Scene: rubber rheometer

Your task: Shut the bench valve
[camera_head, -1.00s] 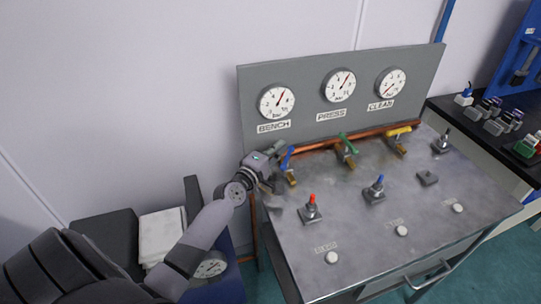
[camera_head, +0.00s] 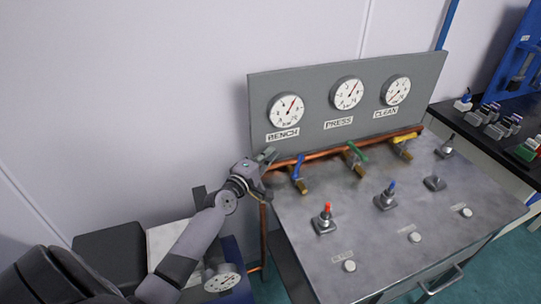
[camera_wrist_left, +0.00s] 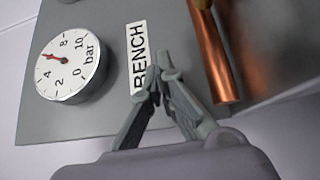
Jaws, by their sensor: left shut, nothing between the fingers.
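The bench valve (camera_head: 299,170) has a blue lever on a brass body. It sits on the copper pipe below the BENCH gauge (camera_head: 286,110). Its lever stands steeply, leaning slightly right at the top, across the pipe's run. My left gripper (camera_head: 269,154) is shut and empty, just left of the lever and apart from it, near the panel's lower left corner. In the left wrist view the closed fingertips (camera_wrist_left: 164,70) overlap the BENCH label (camera_wrist_left: 138,55), with the copper pipe (camera_wrist_left: 213,60) to their right. The blue lever is not visible there. My right gripper is out of view.
Green-handled (camera_head: 357,152) and yellow-handled (camera_head: 403,140) valves stand further right on the pipe. Red-topped (camera_head: 325,215) and blue-topped (camera_head: 387,195) switches rise from the metal bench top (camera_head: 375,235).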

